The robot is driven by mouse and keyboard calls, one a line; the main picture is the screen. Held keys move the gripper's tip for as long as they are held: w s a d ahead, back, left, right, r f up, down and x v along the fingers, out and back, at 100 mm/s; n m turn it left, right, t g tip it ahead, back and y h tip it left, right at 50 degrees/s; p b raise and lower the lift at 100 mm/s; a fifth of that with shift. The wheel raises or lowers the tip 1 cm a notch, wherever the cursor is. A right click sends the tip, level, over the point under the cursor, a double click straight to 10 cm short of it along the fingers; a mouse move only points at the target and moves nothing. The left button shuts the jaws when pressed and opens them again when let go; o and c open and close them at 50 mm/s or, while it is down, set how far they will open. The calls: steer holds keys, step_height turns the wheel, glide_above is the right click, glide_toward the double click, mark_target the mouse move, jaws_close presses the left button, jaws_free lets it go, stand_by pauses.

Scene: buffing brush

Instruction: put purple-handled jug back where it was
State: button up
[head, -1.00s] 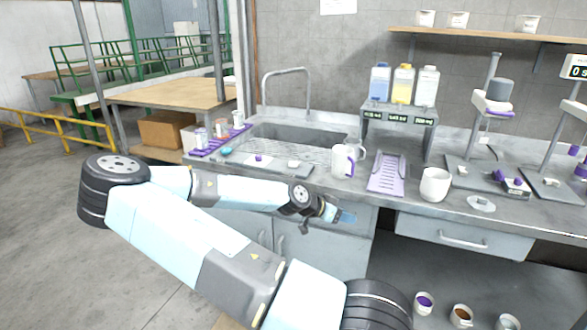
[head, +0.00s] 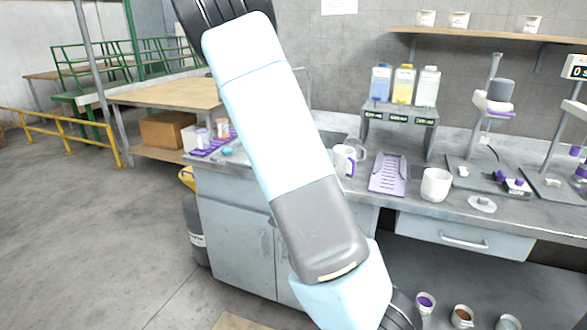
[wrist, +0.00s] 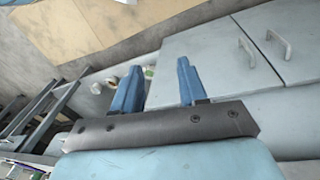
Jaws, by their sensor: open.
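The purple-handled jug (head: 344,160) is white with a purple handle on its right side. It stands upright on the counter near the sink, left of the lilac ribbed tray, in the head view. My arm passes close to its left and hides part of the sink area. My gripper (wrist: 162,88) shows only in the wrist view, with two blue fingers apart and nothing between them. It faces grey cabinet doors and the floor, away from the jug. The jug is not visible in the wrist view.
The lilac ribbed tray (head: 387,174) and a white mug (head: 436,185) stand right of the jug. A bottle rack (head: 400,113) is behind. Scales and stands fill the right counter. Cabinet doors with handles (wrist: 246,52) are near my gripper.

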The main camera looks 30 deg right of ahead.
steer(key=s+a+r+n+t+y, duration=0.2)
steer(key=a+r+n, duration=0.15)
steer(key=r, duration=0.55)
steer(key=s+a+r+n+t+y, duration=0.1)
steer(key=a+r+n, duration=0.3)
steer(key=r, duration=0.6)
steer(key=s+a+r+n+t, duration=0.2)
steer(key=s+r, duration=0.4)
steer(key=r, duration=0.1)
steer(key=s+a+r+n+t+h, duration=0.1)
steer(key=s+a+r+n, duration=0.1)
steer(key=s+r, duration=0.4)
steer(key=shift+s+r+n+t, duration=0.25)
steer(key=shift+r+n+t, duration=0.15)
steer(key=shift+n, duration=0.15)
